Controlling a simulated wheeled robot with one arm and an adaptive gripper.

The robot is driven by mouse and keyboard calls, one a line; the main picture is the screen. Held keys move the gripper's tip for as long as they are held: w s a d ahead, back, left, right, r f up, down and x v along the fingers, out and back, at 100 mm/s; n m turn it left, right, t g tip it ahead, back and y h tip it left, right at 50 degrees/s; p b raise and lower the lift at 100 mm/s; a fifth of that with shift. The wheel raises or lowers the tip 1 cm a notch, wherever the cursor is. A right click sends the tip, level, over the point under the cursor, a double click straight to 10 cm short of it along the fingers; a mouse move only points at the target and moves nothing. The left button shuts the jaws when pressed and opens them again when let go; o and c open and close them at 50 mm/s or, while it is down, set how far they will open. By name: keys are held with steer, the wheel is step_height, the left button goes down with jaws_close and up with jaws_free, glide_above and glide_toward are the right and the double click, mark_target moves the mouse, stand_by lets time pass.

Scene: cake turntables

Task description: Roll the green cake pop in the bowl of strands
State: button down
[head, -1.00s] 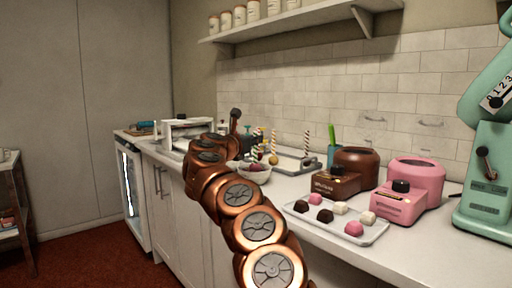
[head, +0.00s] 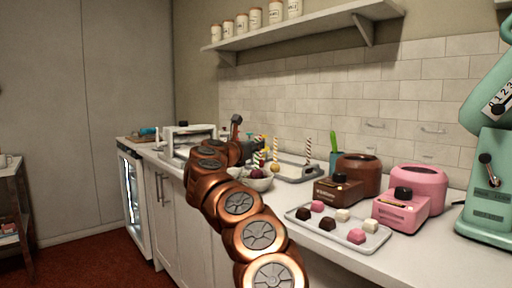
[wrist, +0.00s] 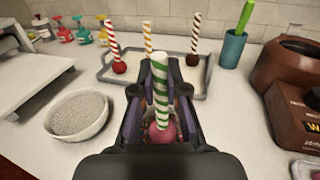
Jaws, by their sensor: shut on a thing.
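The green cake pop, a green-and-white striped stick with a pink-red ball (wrist: 162,131), is upright in the wrist view. My gripper (wrist: 160,100) is shut on it, with dark fingers on both sides of the stick. Small pinkish and pale specks show around the ball between the fingers, apparently the strands. In the head view a white bowl (head: 261,184) stands under the pop beside my arm, apparently the bowl of strands. My gripper and wrist hide most of this bowl in the wrist view. I cannot tell whether the ball touches the strands.
A bowl of grey beads (wrist: 78,116) stands left of my gripper. Behind are a grey rack (wrist: 190,93) and red, yellow and brown striped pops (wrist: 195,40). A brown melter (head: 338,189), a pink melter (head: 402,212) and a tray of sweets (head: 340,244) stand to the right.

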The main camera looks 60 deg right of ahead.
steer(key=shift+r+p, duration=1.9)
steer(key=shift+r, duration=0.9)
